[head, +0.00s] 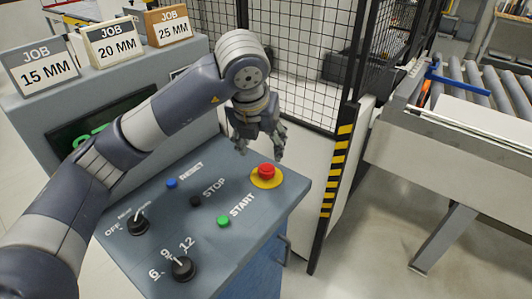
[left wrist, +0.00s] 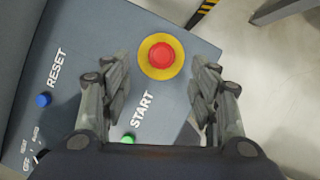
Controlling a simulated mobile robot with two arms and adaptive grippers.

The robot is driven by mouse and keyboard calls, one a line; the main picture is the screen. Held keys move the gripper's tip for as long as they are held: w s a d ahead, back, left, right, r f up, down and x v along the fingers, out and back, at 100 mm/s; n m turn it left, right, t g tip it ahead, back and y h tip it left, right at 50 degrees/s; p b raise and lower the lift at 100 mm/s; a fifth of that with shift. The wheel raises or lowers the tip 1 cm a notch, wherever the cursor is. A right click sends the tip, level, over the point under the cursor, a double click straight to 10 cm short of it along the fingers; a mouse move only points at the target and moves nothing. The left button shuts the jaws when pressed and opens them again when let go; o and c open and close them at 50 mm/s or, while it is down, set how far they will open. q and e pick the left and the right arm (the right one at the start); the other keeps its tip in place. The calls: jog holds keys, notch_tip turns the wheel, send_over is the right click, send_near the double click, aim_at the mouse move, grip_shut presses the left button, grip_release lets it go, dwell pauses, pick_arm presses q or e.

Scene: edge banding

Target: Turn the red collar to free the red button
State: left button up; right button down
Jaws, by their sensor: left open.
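The red button (head: 266,170) sits on a yellow round base (head: 267,182) at the right of the sloping control panel (head: 245,240). A red rim, the collar (head: 266,175), shows around it, hard to tell apart from the button. In the left wrist view the button (left wrist: 162,55) lies just beyond and between the fingers. My left gripper (head: 262,148) is open and empty, above and behind the button, not touching it. In the left wrist view its two fingers (left wrist: 163,85) stand wide apart. My right gripper is in neither view.
A blue RESET button (head: 171,183), a black STOP button (head: 195,201), a green START button (head: 223,221) and two black knobs (head: 183,268) are on the panel. A mesh fence (head: 300,50) and a striped post (head: 340,165) stand behind and right. A roller conveyor (head: 480,85) is farther right.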

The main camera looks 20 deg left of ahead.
aim_at(266, 168)
pick_arm(q)
jog(key=f, duration=0.1)
jog(key=f+p, duration=0.1)
jog(key=f, duration=0.3)
jog(key=shift+w+d+p, duration=0.2)
jog(key=shift+w+p, duration=0.1)
jog(key=shift+w, duration=0.1)
jog(key=x, duration=0.3)
jog(key=shift+w+a+p, duration=0.1)
jog(key=shift+w+p, duration=0.15)
jog(key=shift+p, duration=0.05)
jog(key=shift+w+f, duration=0.15)
jog(key=shift+f, duration=0.5)
jog(key=c, duration=1.1)
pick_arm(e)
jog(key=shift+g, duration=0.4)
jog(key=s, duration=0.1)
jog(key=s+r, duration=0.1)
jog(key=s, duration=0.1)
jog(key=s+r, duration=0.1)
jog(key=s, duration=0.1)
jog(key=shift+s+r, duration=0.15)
